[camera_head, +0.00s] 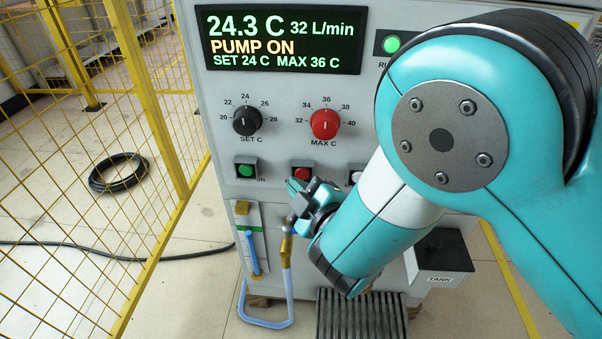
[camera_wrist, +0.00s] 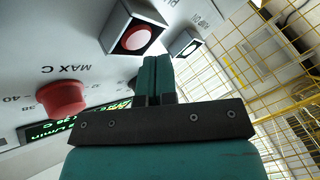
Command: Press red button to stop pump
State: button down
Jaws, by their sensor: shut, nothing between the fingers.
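The red button (camera_head: 302,173) sits in a dark square housing on the grey front panel, in the middle of the button row. In the wrist view the red button (camera_wrist: 136,38) shows near the top, just beyond and left of my fingertips. My gripper (camera_head: 298,189) is just below the button in the head view and slightly overlaps its housing. In the wrist view my gripper (camera_wrist: 157,60) has its teal fingers together and empty. I cannot tell whether the fingertips touch the housing. The display (camera_head: 281,40) reads PUMP ON and 24.3 C.
A green button (camera_head: 246,170) is left of the red one; a whitish button (camera_head: 355,177) is partly hidden by my arm. Above are a black knob (camera_head: 247,120) and red MAX C knob (camera_head: 325,123). A hose (camera_head: 288,290) hangs below. A yellow fence (camera_head: 150,100) stands left.

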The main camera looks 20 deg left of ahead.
jog(key=shift+w+a+p, duration=0.2)
jog(key=shift+w+p, duration=0.7)
jog(key=shift+p, duration=2.05)
dwell(1.1)
jog(key=shift+s+f+b, duration=0.1)
jog(key=shift+s+b, duration=0.4)
jog(key=shift+b, duration=1.6)
jog(key=shift+s+d+b, duration=0.2)
jog(key=shift+s+b, duration=0.1)
jog(key=shift+b, duration=0.65)
jog(key=shift+s, duration=0.1)
jog(key=shift+s+d+b, duration=0.2)
jog(key=shift+s+b, duration=0.6)
jog(key=shift+b, duration=0.95)
jog(key=shift+s+d+b, duration=0.2)
jog(key=shift+s+b, duration=0.6)
jog(key=shift+b, duration=0.9)
jog(key=shift+s+d+b, duration=0.2)
jog(key=shift+s+b, duration=0.6)
jog(key=shift+b, duration=0.95)
